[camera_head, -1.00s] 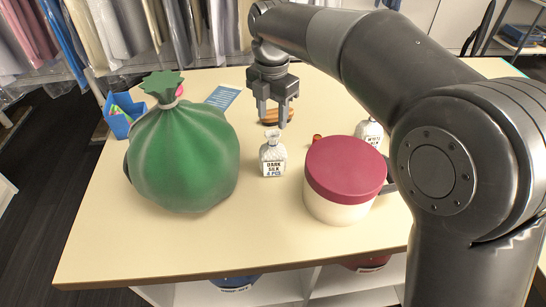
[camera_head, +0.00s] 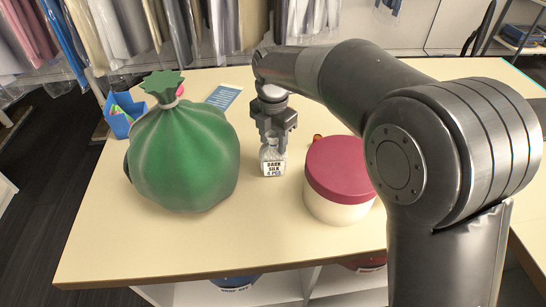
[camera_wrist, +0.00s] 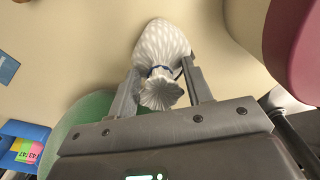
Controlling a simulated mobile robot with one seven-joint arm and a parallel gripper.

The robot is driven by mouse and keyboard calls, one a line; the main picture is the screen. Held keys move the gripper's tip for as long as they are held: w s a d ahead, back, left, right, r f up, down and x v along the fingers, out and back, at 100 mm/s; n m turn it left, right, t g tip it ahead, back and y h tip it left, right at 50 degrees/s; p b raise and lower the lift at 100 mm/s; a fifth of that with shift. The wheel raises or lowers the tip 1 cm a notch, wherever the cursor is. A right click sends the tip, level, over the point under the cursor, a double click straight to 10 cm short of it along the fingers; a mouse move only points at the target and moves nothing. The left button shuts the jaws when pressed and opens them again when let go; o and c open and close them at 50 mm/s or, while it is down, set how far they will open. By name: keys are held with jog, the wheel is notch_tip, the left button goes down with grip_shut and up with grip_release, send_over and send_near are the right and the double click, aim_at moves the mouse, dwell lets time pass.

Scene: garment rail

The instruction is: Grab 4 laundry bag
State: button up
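A small white patterned laundry bag (camera_head: 272,167) stands upright on the table, with a label that reads "DARK SILK" and a line with a 4. My gripper (camera_head: 272,143) is right above it, pointing down, with its fingers at the bag's top. In the wrist view the bag (camera_wrist: 162,42) has a dark blue tie and a gathered top. The two fingers of my gripper (camera_wrist: 161,82) are on either side of the tied neck, apart, with a gap visible; they do not look closed on it.
A large green tied sack (camera_head: 183,155) stands left of the small bag. A cream tub with a dark red lid (camera_head: 341,170) stands close on the right. A blue box (camera_head: 122,117) and a blue printed sheet (camera_head: 223,96) lie farther back. Garments hang behind the table.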

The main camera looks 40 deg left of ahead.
grip_shut()
dwell(0.6)
